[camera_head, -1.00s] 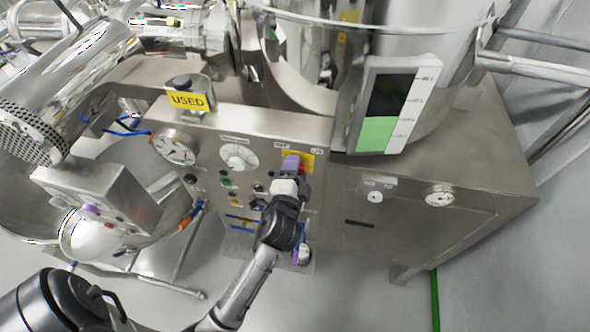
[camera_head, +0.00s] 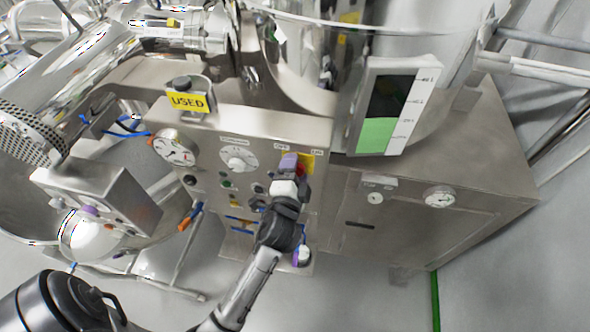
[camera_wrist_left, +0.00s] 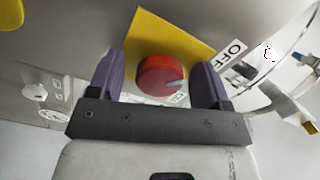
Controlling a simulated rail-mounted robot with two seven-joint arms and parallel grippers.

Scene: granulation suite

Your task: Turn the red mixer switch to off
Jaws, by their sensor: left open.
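The red mixer switch (camera_wrist_left: 160,75) is a round knob on a yellow plate (camera_wrist_left: 150,30). In the left wrist view it sits between the two purple fingers of my left gripper (camera_wrist_left: 158,82), which is open, with a gap on each side. An OFF label (camera_wrist_left: 235,48) is beside the plate. My right gripper is not in view.
The steel control panel (camera_head: 215,140) also carries a white dial (camera_head: 238,158), a round gauge (camera_head: 175,148) and several small buttons. A yellow USED sign (camera_head: 187,101) stands on top. A level display (camera_head: 392,105) is to the right.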

